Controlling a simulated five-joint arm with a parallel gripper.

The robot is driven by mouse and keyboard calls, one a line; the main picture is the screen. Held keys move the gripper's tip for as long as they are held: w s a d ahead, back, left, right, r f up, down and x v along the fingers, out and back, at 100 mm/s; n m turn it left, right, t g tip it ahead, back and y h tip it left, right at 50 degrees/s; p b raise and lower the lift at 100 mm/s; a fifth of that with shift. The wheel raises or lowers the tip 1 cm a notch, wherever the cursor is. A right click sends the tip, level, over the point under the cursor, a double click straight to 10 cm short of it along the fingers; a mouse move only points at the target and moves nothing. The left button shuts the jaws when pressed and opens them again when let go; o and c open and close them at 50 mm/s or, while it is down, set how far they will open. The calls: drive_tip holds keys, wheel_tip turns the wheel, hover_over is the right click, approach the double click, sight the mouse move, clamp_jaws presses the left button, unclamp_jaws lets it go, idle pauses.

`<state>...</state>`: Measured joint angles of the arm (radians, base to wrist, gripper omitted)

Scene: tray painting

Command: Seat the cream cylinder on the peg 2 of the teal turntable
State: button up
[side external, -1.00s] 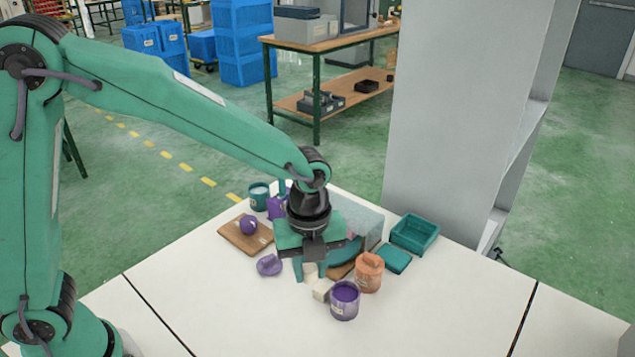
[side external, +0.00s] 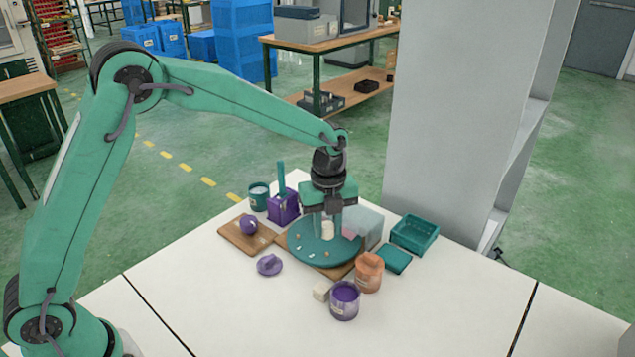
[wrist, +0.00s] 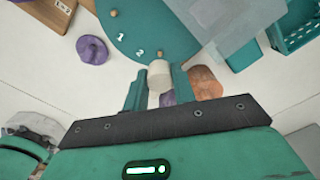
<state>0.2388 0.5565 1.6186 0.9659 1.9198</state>
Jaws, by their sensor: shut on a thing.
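My gripper (side external: 328,230) is shut on the cream cylinder (side external: 328,229), which stands upright between the fingers over the teal turntable (side external: 308,252). In the wrist view the cylinder (wrist: 159,77) sits between the two fingertips. The turntable (wrist: 143,22) shows white numerals 1 and 2 and small tan pegs. The peg beside numeral 2 (wrist: 160,53) is in view just beyond the cylinder's top edge, so the cylinder looks offset from it. I cannot tell the gap between the cylinder and the disc.
A translucent grey block (side external: 365,226) stands close behind the gripper at right. An orange jar (side external: 369,273), purple cup (side external: 344,301) and cream block (side external: 321,291) stand in front. A purple lid (side external: 269,265) and purple ball (side external: 248,225) lie left.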

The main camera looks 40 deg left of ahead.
sight(327, 253)
drive_tip(key=shift+f, duration=0.15)
drive_tip(key=shift+f, duration=2.15)
drive_tip(key=shift+f, duration=0.6)
idle(0.4)
drive_tip(key=o, duration=1.5)
drive_tip(key=shift+r, duration=0.15)
drive_tip(key=shift+r, duration=2.85)
drive_tip(key=shift+r, duration=0.1)
